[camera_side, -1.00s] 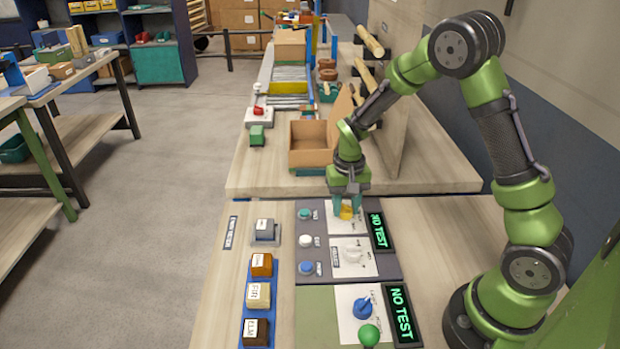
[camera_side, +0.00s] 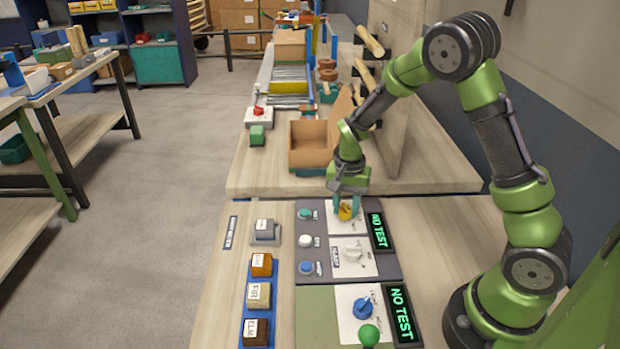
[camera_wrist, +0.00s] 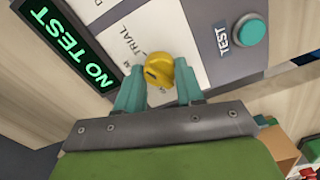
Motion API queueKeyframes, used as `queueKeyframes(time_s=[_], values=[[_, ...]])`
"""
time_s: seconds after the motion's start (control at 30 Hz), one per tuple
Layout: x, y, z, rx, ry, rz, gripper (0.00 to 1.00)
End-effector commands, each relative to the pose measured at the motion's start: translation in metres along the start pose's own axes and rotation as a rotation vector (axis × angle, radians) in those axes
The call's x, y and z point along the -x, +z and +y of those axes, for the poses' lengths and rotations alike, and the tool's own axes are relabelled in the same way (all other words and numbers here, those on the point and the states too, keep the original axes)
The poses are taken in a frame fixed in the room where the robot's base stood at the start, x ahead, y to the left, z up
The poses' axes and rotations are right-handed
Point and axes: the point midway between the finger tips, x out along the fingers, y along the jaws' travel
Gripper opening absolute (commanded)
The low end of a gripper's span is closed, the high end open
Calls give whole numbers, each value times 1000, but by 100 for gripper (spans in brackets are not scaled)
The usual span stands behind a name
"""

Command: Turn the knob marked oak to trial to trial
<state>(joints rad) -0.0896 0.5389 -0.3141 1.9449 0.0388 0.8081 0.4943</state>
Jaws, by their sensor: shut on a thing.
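A yellow knob (camera_side: 346,211) stands on the upper white plate (camera_side: 336,230) of the grey panel in the side view. My gripper (camera_side: 347,204) points down over it with its teal fingers on either side. In the wrist view my gripper (camera_wrist: 160,84) is shut on the yellow knob (camera_wrist: 159,70). The word TRIAL is printed beside the knob on the white plate (camera_wrist: 122,45). Other lettering on that plate is partly hidden by the fingers, so the knob's full label cannot be read.
A NO TEST display (camera_side: 379,232) is just right of the knob. A white knob (camera_side: 352,254) and a blue knob (camera_side: 363,308) sit nearer the camera. Push buttons (camera_side: 305,241) line the panel's left. A cardboard box (camera_side: 308,160) stands behind.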

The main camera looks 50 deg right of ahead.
Motion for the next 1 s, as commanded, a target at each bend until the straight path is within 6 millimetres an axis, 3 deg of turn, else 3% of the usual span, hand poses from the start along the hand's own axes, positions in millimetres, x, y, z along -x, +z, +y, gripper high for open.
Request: queueKeyframes(time_s=[0.23,0.27,0.4,0.77,1.0], values=[[0,0,0,-5,0,-2,7],[0,0,0,-5,0,-2,42],[0,0,0,-4,0,-1,63],[5,0,0,-1,-1,0,63],[47,-1,-2,0,-8,3,63]])
